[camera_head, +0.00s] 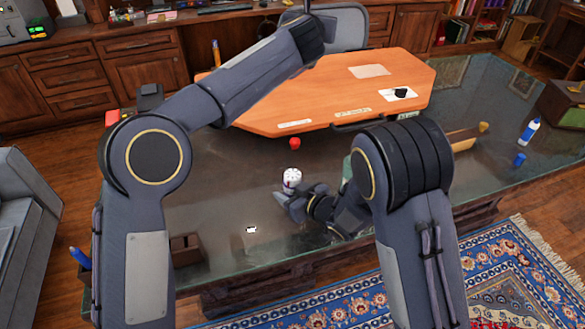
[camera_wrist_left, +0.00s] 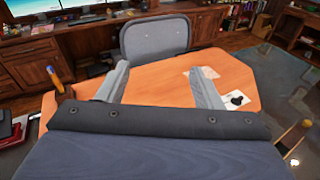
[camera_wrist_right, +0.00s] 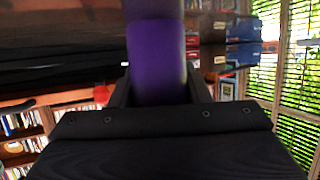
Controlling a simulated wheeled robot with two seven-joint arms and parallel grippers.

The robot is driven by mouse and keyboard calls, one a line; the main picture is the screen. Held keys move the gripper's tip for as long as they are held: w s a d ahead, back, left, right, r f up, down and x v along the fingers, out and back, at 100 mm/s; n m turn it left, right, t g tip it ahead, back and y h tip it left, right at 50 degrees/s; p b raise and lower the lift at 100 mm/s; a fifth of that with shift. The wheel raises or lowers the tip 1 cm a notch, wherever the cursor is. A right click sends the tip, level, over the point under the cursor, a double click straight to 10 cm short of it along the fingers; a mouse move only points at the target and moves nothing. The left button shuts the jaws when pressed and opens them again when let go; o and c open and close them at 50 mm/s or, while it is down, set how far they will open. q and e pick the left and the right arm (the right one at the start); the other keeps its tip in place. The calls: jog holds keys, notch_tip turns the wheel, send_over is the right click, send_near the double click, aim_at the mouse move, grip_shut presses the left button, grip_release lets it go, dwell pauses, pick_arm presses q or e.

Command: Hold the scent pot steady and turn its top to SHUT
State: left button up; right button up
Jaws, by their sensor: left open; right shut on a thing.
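The scent pot (camera_head: 292,175) stands on the dark glass desk, its white top with red marks facing up in the head view. My right gripper (camera_head: 284,195) is low at the pot's side, shut on it. In the right wrist view a purple cylinder (camera_wrist_right: 156,60), which looks like the pot's body, fills the space between the fingers; its top is not readable there. My left gripper (camera_wrist_left: 160,85) is open and empty, high over the orange board, well away from the pot. In the head view its fingers are mostly out of the picture.
The orange board (camera_head: 290,95) lies on the glass desk (camera_head: 215,190) behind the pot. A small red object (camera_head: 295,143) sits just behind the pot, and a small white piece (camera_head: 251,229) lies front left. A bottle (camera_head: 530,131) stands far right. Glass left of the pot is mostly clear.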

pick_arm(q)
jog(key=s+d+r+m+h, duration=0.2)
jog(key=d+r+m+h, duration=0.2)
jog(key=d+m+h, duration=0.3)
jog(key=s+d+f+m+g+h, duration=0.35)
jog(key=s+d+m+g, duration=0.25)
jog(key=m, duration=0.6)
jog(key=m+g+y, duration=0.7)
jog(key=g+y, duration=0.3)
jog(key=y, duration=0.3)
send_near(293, 174)
notch_tip(293, 174, down, 8)
jog(key=shift+w+f, duration=0.15)
jog(key=shift+f, duration=0.1)
jog(key=shift+c, duration=0.3)
